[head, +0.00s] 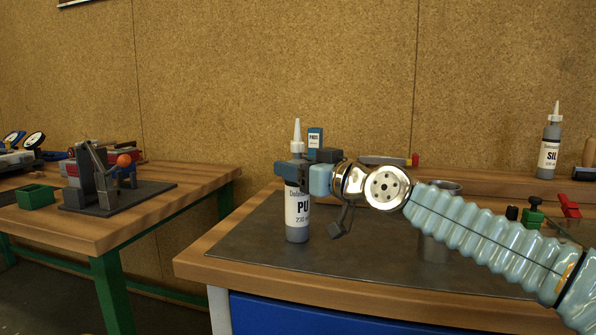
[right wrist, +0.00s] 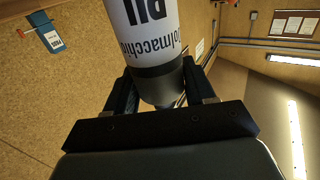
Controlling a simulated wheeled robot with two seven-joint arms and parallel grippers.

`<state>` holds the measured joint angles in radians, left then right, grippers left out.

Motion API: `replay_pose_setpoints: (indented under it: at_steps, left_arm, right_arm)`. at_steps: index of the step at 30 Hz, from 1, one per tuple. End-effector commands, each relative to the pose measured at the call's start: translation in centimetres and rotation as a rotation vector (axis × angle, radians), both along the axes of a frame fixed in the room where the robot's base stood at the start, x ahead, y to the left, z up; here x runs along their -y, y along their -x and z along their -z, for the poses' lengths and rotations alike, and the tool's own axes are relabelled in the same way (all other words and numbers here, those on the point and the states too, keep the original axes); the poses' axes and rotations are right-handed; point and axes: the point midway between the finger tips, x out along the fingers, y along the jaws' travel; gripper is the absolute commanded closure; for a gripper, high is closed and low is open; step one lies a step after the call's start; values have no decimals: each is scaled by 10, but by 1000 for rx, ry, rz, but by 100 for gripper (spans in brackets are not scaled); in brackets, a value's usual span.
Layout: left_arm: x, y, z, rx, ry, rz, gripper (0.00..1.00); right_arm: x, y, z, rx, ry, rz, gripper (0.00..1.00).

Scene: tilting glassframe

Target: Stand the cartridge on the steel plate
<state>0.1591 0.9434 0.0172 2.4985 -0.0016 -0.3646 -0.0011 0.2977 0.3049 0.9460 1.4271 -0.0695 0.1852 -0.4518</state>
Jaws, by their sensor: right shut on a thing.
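The cartridge (head: 297,215), grey with a white "PU" label and a white pointed nozzle, is upright at the left part of the bench. My right gripper (head: 292,171) is shut on its upper body, just below the nozzle. The steel plate (head: 262,243) is the dark grey sheet covering the bench top. The cartridge's base is over the plate; I cannot tell whether it touches. In the right wrist view, the cartridge (right wrist: 146,28) sits between the two fingers of the right gripper (right wrist: 158,88), its label upside down. My left gripper is not in view.
A second cartridge marked "SIL" (head: 549,155) stands at the back right. A grey metal cup (head: 436,243) is behind my right arm. A small blue box (head: 315,138) stands behind the gripper. Green and red clamps (head: 533,212) lie right. The plate's front left is clear.

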Motion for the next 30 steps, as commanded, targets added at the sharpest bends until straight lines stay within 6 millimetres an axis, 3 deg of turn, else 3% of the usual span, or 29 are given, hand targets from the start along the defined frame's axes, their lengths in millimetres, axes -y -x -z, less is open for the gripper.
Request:
replay_pose_setpoints:
  at_steps: [8, 9, 13, 24, 30]
  left_arm:
    - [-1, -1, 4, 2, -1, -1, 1]
    - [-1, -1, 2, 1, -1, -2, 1]
    - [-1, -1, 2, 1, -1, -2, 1]
    - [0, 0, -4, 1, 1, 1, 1]
    - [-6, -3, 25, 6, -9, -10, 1]
  right_arm:
    - [0, 1, 1, 2, -1, 0, 100]
    - [0, 0, 1, 0, 0, -1, 41]
    - [0, 0, 1, 0, 0, -1, 21]
    - [0, 0, -4, -1, -1, -1, 20]
    - [20, 20, 6, 0, 0, 6, 20]
